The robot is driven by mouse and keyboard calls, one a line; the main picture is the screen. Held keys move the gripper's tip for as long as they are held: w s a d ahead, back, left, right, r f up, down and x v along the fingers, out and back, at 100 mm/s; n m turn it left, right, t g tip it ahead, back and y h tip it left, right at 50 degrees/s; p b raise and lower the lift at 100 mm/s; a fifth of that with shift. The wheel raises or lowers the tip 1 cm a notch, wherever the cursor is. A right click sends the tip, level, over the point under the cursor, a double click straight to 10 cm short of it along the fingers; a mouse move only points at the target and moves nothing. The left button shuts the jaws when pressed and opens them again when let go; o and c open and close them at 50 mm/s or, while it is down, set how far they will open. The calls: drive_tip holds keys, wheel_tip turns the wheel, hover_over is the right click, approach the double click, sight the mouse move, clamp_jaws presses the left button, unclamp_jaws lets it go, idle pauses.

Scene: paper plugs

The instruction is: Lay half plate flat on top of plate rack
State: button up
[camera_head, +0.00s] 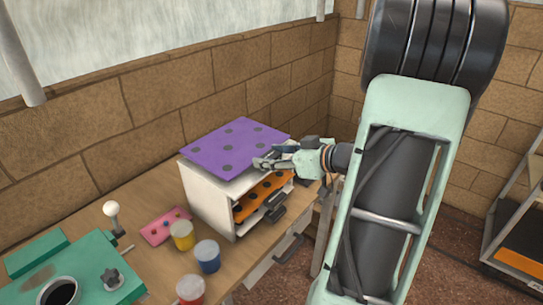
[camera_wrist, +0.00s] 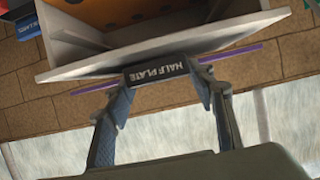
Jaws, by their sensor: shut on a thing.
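The half plate (camera_head: 226,143) is a flat purple sheet with dark round spots. In the head view it lies over the top of the white plate rack (camera_head: 203,200), roughly level with it. My gripper (camera_head: 268,163) is at its front right edge. In the wrist view, my gripper (camera_wrist: 163,85) is shut on the dark handle labelled "HALF PLATE" (camera_wrist: 168,70). The purple sheet shows edge-on beside the rack's top panel (camera_wrist: 110,62), at a slight angle to it. I cannot tell whether the sheet touches the rack.
An orange plate (camera_head: 263,194) with dark spots sits inside the rack's open front. Yellow (camera_head: 182,237), blue (camera_head: 207,258) and red (camera_head: 190,290) pots stand in front on the wooden bench. A pink palette (camera_head: 160,229) and green machine (camera_head: 85,270) are at left.

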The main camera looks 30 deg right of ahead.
drive_tip(key=shift+f, duration=0.6)
drive_tip(key=o, duration=1.4)
